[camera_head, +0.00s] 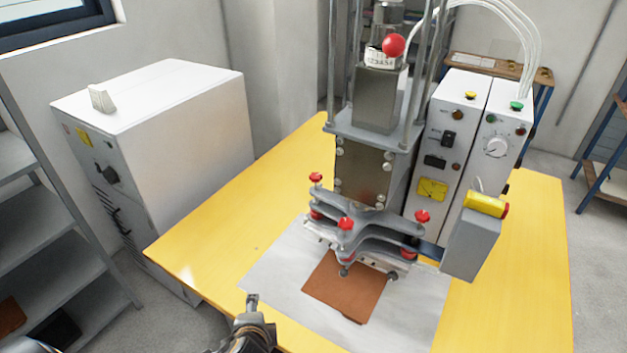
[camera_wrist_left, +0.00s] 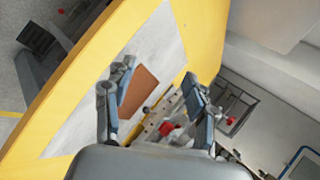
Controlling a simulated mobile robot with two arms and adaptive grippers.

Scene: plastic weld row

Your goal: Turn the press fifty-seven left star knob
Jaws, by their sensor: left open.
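The press (camera_head: 365,170) stands on the yellow table with red star knobs on its grey clamp plates. The left star knob (camera_head: 316,177) sits upright at the left end of the upper plate. A front knob (camera_head: 346,223) and a right knob (camera_head: 422,216) show too, with lower red knobs beneath. My left gripper (camera_head: 252,298) is at the table's front edge, in front of and below the knobs, apart from them. In the left wrist view its fingers (camera_wrist_left: 156,76) are spread and empty; a red knob (camera_wrist_left: 166,128) shows beyond them, but I cannot tell which. My right gripper is not in view.
A brown sheet (camera_head: 345,287) lies on a pale mat (camera_head: 270,275) under the press head. A control box (camera_head: 455,130) and a yellow-topped grey box (camera_head: 472,240) stand at the right. A white cabinet (camera_head: 185,130) is at the left. The yellow table's (camera_head: 215,240) left side is clear.

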